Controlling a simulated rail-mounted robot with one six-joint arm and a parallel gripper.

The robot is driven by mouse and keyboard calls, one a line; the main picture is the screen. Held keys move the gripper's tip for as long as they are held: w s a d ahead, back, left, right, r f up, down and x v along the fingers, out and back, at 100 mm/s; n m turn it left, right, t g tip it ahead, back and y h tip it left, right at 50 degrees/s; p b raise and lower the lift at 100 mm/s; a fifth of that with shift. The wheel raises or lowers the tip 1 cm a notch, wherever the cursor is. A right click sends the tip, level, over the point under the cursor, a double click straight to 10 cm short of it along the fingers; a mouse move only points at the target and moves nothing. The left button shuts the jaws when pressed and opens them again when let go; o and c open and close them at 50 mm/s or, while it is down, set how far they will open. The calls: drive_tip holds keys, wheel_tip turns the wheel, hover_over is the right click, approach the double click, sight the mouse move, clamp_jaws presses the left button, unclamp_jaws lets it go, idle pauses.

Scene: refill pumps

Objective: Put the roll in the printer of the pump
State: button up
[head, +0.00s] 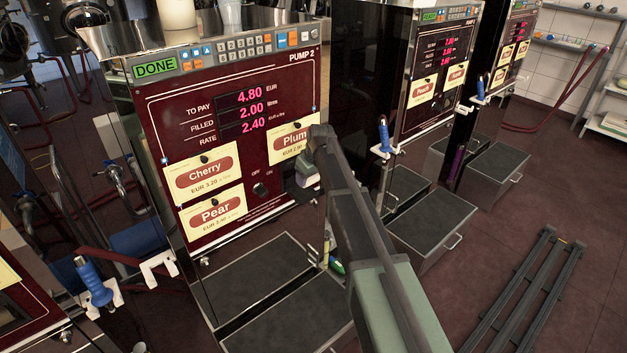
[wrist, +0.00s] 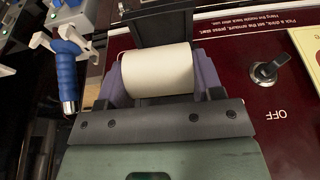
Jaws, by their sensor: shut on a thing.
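The white paper roll (wrist: 158,70) lies crosswise between the two purple fingers of my gripper (wrist: 159,78) in the wrist view, and the gripper is shut on it. The printer's dark lid (wrist: 165,22) stands open just beyond the roll. The roll is at the printer's mouth; I cannot tell whether it rests inside. In the head view my gripper (head: 306,172) is at the right part of the front of pump 2 (head: 222,235), by the Plum label (head: 290,142). My arm hides the roll and printer there.
A dark switch knob (wrist: 265,72) is on the red panel right of the roll. A blue-handled nozzle (wrist: 66,75) hangs in a white holder at left. A white cylinder (head: 178,12) stands on top of pump 2. A dark-topped box (head: 290,318) stands below the panel.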

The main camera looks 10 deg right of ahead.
sight(305, 194)
drive_tip(key=shift+w+a+f+b, duration=0.2)
drive_tip(key=shift+w+a+f, duration=0.1)
drive_tip(key=shift+w, duration=0.25)
drive_tip(key=shift+w+a+f+b, duration=0.2)
drive_tip(key=shift+w+f, duration=0.1)
drive_tip(key=shift+w, duration=0.2)
wheel_tip(305, 194, down, 2)
drive_tip(key=shift+a+f+b, duration=0.1)
drive_tip(key=shift+f+b, duration=0.1)
drive_tip(key=shift+b, duration=1)
drive_tip(key=shift+f+b, duration=0.65)
drive_tip(key=o, duration=0.8)
drive_tip(key=shift+r, duration=0.1)
